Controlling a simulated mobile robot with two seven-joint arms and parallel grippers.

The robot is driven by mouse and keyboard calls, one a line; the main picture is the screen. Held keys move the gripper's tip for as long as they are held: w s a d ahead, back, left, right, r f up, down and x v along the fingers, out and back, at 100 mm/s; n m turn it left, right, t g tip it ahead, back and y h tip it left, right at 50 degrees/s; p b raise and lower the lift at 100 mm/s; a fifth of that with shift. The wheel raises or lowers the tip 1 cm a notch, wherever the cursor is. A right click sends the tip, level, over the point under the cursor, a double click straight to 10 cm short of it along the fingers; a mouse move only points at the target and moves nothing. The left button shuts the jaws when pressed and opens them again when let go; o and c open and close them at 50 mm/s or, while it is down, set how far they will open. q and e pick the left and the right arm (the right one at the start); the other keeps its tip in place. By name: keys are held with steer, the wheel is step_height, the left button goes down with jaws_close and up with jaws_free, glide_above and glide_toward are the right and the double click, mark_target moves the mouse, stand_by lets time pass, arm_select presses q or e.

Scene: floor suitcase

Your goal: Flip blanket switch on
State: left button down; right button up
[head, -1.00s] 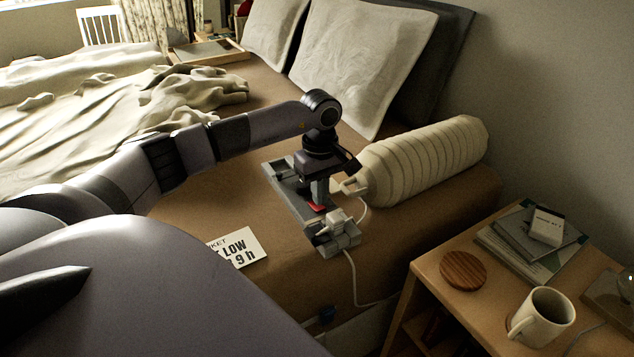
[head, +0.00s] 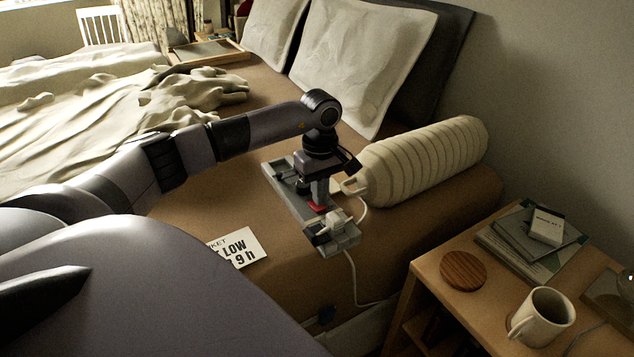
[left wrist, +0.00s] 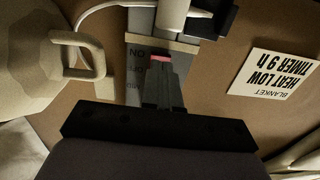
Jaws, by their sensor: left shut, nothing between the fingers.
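A grey power strip (head: 283,181) lies on the brown bed top, with a red switch (head: 318,207) near its front end. My left gripper (head: 319,200) points down at the strip, shut and empty, its tips right at the red switch. In the left wrist view the shut fingers (left wrist: 163,92) cover part of the strip, and a strip of the red switch (left wrist: 160,58) shows just past the tips, beside printed ON and OFF lettering. Whether tips and switch touch, and which way the switch is set, I cannot tell. My right gripper is not in view.
A white card (head: 238,247) reading "HEAT LOW, TIMER 9 h" lies left of the strip. A ribbed cream bottle (head: 425,160) with a handle lies close on the right. A pale plug (head: 325,228) and cable sit at the strip's front end. A nightstand with a mug (head: 541,317) stands right.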

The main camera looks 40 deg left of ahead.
mark_target(320, 208)
arm_select(q)
steer(key=shift+s+f+b, duration=0.1)
steer(key=shift+f+b, duration=0.7)
steer(key=shift+f, duration=0.35)
stand_by(0.9)
steer(key=shift+r, duration=0.15)
step_height(320, 208, up, 7)
steer(key=p, duration=0.6)
stand_by(0.5)
